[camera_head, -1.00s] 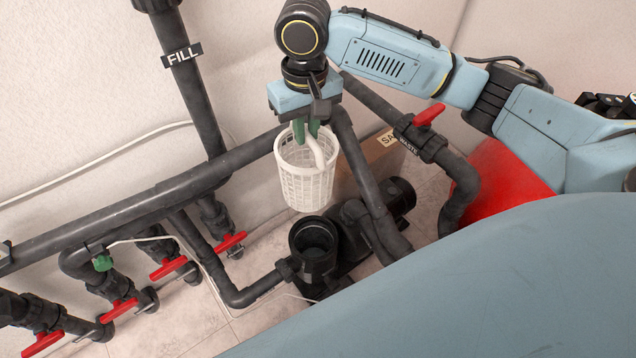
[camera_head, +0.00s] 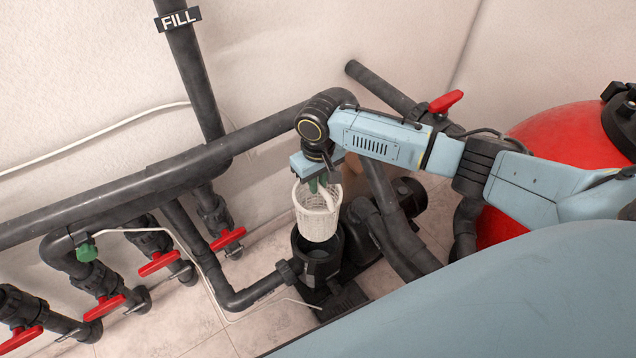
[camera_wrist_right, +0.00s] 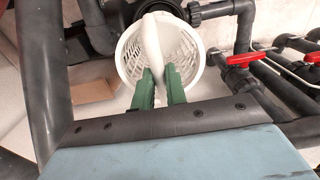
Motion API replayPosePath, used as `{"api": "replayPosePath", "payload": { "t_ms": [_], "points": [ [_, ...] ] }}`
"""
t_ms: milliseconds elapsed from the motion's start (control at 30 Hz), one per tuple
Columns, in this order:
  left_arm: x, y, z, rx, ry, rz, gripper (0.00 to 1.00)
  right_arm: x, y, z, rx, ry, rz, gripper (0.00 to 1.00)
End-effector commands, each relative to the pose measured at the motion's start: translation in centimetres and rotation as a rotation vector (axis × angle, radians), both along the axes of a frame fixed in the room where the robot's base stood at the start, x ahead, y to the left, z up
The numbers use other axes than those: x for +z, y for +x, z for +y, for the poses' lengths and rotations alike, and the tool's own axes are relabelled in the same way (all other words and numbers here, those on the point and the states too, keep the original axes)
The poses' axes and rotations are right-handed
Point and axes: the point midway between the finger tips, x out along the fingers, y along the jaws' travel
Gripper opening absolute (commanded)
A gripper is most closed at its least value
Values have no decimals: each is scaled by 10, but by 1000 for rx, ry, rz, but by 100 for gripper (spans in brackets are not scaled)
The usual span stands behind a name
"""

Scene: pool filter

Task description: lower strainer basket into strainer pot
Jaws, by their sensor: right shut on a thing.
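The white strainer basket (camera_head: 318,215) hangs upright from my right gripper (camera_head: 318,186). The gripper's green fingers are shut on the basket's handle, which also shows in the right wrist view (camera_wrist_right: 151,42). The black strainer pot (camera_head: 318,258) stands open on the floor at the pump. In the head view the basket's lower end overlaps the far part of the pot's mouth. I cannot tell whether it is inside the rim. In the right wrist view the basket (camera_wrist_right: 130,62) hides most of the pot. My left gripper is not in view.
A thick black pipe (camera_head: 120,205) runs along the wall behind the arm. Black pipes (camera_head: 395,235) rise close to the right of the pot. Several red-handled valves (camera_head: 158,263) are at the left. A red tank (camera_head: 560,150) stands at the right.

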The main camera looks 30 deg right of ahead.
Motion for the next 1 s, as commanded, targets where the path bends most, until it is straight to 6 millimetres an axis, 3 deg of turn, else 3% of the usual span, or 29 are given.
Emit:
{"api": "replayPosePath", "payload": {
  "t_ms": [400,700,1000],
  "points": [
    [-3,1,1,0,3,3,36,2,0,0,-1,0,1,0],
    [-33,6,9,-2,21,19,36,-2,-1,0,-1,0,2,0],
    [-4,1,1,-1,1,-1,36,-38,-1,0,-1,0,2,0]
  ]
}}
